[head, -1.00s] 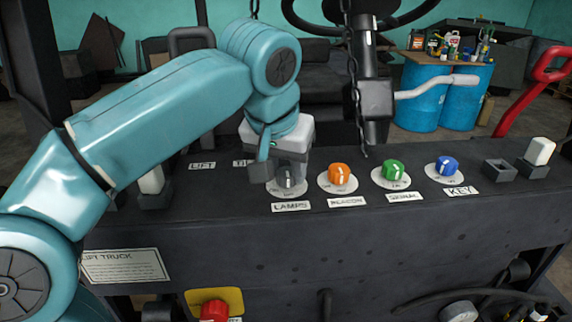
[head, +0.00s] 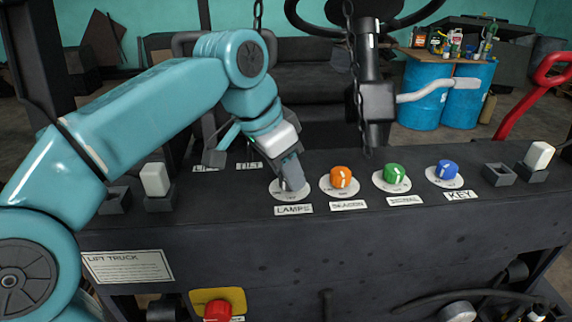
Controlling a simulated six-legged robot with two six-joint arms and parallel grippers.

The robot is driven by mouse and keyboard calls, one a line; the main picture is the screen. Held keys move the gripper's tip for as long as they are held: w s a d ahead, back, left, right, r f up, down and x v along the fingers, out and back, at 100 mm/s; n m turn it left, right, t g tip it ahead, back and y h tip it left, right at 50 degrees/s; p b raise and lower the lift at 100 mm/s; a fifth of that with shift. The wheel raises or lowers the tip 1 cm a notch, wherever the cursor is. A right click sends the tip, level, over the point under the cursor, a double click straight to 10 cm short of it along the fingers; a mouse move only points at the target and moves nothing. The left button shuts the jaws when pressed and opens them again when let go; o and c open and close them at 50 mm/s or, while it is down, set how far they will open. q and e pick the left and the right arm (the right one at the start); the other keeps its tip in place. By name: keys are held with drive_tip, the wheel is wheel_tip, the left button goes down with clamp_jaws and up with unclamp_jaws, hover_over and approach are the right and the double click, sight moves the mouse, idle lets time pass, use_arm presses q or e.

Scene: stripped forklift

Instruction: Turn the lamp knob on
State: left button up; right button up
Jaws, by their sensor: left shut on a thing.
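The lamp knob (head: 291,183) is grey and sits on a round white dial plate above the label LAMPS (head: 293,210), at the left end of the row of knobs. My left gripper (head: 291,172) reaches down onto it from above and is shut on it. The gripper and wrist are tilted and hide most of the knob, so its pointer cannot be read. My right gripper is not in view.
An orange knob (head: 340,178), a green knob (head: 394,173) and a blue knob (head: 446,170) stand in a row to the right. A steering column (head: 375,100) with a chain stands behind the panel.

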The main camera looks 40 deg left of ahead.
use_arm(q)
drive_tip(key=shift+w+a+r+m+g+h+p, duration=0.15)
drive_tip(key=shift+m+h+p, duration=0.2)
drive_tip(key=shift+m, duration=0.8)
drive_tip(key=shift+s+d+f+m+g+h+p, duration=0.2)
drive_tip(key=shift+m+h, duration=0.25)
drive_tip(key=shift+m, duration=0.7)
drive_tip(key=o, duration=0.8)
drive_tip(key=shift+o, duration=1.4)
drive_tip(key=shift+w, duration=0.25)
